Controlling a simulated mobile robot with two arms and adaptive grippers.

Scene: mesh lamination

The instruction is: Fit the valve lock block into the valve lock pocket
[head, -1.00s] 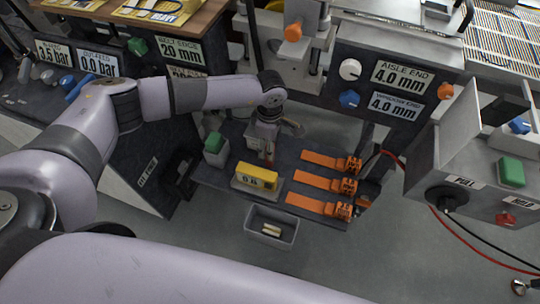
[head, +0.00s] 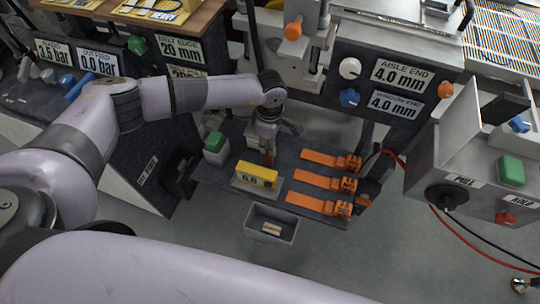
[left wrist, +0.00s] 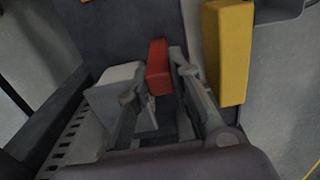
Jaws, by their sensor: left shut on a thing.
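A red block (left wrist: 158,68), which I take for the valve lock block, is between the fingers of my left gripper (left wrist: 162,95) in the left wrist view. The gripper is shut on it, and its upper part sticks out beyond the fingers. In the head view my left gripper (head: 267,145) points down over the dark shelf, and the red block (head: 269,159) shows just below it, behind the yellow-topped gauge block (head: 257,176). I cannot make out the valve lock pocket for certain in either view. My right gripper is not in view.
A green-topped block (head: 215,146) stands left of the gripper on the dark shelf (head: 215,175). Several orange straps with clamps (head: 325,183) lie to the right. A grey bin (head: 271,223) with pale pieces is at the front. A control box (head: 480,180) stands far right.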

